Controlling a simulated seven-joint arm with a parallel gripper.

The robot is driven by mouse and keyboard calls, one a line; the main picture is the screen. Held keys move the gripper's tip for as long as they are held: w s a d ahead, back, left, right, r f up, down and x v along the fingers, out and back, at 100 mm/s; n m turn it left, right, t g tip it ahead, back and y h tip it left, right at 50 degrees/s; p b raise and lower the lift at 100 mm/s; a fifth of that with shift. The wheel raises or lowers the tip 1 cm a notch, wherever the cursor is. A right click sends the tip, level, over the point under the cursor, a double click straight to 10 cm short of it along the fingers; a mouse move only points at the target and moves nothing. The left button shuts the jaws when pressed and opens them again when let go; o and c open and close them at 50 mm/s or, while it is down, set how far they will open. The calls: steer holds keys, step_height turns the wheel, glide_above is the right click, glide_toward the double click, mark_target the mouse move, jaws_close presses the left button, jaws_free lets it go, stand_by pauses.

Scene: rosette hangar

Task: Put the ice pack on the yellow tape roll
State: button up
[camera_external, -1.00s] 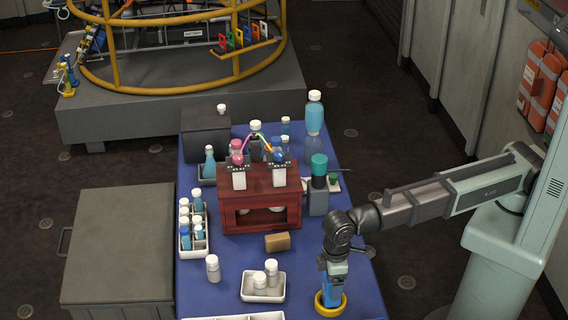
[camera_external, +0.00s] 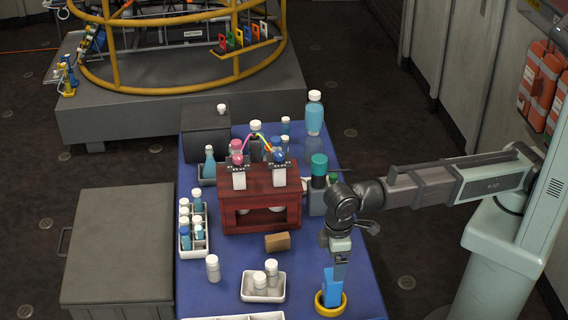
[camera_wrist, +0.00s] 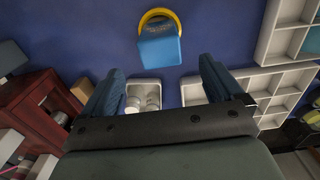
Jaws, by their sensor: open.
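The blue ice pack (camera_external: 332,288) stands upright in the yellow tape roll (camera_external: 321,308) near the front right of the blue table. In the wrist view the ice pack (camera_wrist: 160,48) lies over the near part of the yellow tape roll (camera_wrist: 152,14), whose far rim shows beyond it. My gripper (camera_external: 338,262) is above the ice pack. In the wrist view my gripper (camera_wrist: 158,75) is open, its two fingers wide apart with nothing between them, and the ice pack is beyond the fingertips. Whether the ice pack's bottom rests on the roll or inside its ring is hidden.
A white tray (camera_external: 250,297) with white-capped bottles and a brown block (camera_external: 277,242) are left of the roll. A dark red stand (camera_external: 260,222) is further back. A white rack (camera_external: 186,250) of bottles stands at the left edge. Blue table surface around the roll is clear.

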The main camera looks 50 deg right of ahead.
steer(key=shift+r, duration=1.8)
